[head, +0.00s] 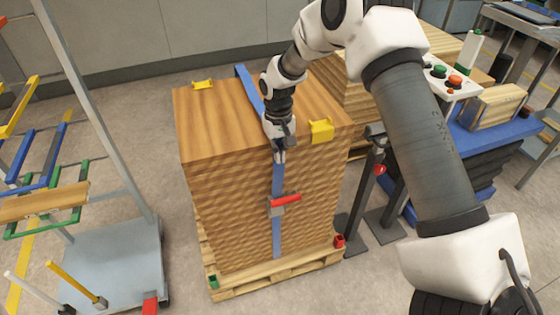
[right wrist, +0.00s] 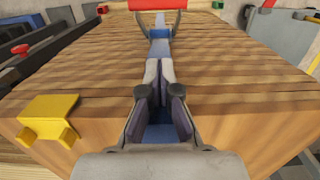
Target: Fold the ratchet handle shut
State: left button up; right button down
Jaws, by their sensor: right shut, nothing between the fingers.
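The ratchet (head: 278,209) sits on the blue strap on the front face of the wooden stack. Its red handle (head: 286,200) stands out from the face; in the right wrist view the red bar (right wrist: 155,4) and its two grey side arms show at the top edge, partly cut off. My right gripper (head: 280,155) is shut and empty. It points down along the strap, just below the stack's top front edge and above the ratchet, apart from the handle. Its fingertips (right wrist: 159,68) lie in line with the strap. My left gripper is in neither view.
The stack (head: 235,210) stands on a pallet (head: 275,278). A yellow corner guard (head: 321,130) sits on the top edge right of my gripper. A post with a control box (head: 448,80) stands to the right. A grey cart (head: 105,260) stands left.

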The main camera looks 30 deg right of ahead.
send_near(282, 202)
jog(key=w+d+f, duration=0.2)
jog(key=w+f, duration=0.2)
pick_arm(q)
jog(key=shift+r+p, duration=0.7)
pick_arm(e)
jog(key=s+f, duration=0.2)
jog(key=f, duration=0.1)
jog(key=shift+s+a, duration=0.15)
jog(key=shift+s, duration=0.1)
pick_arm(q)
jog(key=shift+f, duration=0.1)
pick_arm(e)
jog(key=shift+f, duration=0.1)
